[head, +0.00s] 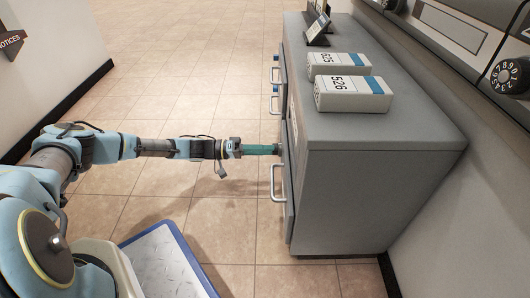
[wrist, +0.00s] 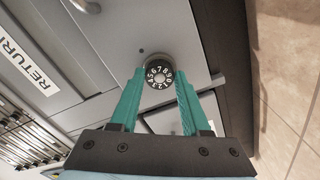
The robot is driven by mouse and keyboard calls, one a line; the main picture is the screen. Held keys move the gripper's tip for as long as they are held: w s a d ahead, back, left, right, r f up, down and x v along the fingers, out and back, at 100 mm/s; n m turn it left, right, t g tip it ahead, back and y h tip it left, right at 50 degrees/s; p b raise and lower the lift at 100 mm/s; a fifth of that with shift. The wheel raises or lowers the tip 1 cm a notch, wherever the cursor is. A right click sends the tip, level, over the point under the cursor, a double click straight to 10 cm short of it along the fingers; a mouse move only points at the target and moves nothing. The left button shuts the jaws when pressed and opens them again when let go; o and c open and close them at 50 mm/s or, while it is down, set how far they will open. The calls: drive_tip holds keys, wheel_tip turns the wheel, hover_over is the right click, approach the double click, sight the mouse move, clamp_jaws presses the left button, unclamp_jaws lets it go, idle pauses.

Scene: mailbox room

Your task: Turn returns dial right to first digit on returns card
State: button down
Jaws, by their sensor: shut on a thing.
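The returns dial (wrist: 158,77) is a small black dial with white digits around a pale centre, on a grey cabinet front in the wrist view. My gripper (wrist: 159,84) has its green fingers on both sides of the dial and is shut on it. The word RETURN (wrist: 28,62) shows, cut off, on a white label on the same front. In the head view my gripper (head: 277,150) reaches the grey cabinet's (head: 375,190) left side, and the dial is hidden there. I cannot identify the returns card in either view.
A handle (head: 277,184) sticks out near my gripper. Another dial (head: 510,75) is on the right wall. The tiled floor (head: 200,90) is open.

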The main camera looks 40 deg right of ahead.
drive_tip(key=m+b, duration=0.2)
drive_tip(key=m, duration=0.3)
drive_tip(key=shift+w+f, duration=0.1)
idle(0.4)
drive_tip(key=shift+c, duration=1.9)
unclamp_jaws()
drive_tip(key=p+v, duration=0.3)
drive_tip(key=v, duration=0.7)
drive_tip(key=shift+w+a, duration=0.25)
drive_tip(key=shift+a, duration=0.05)
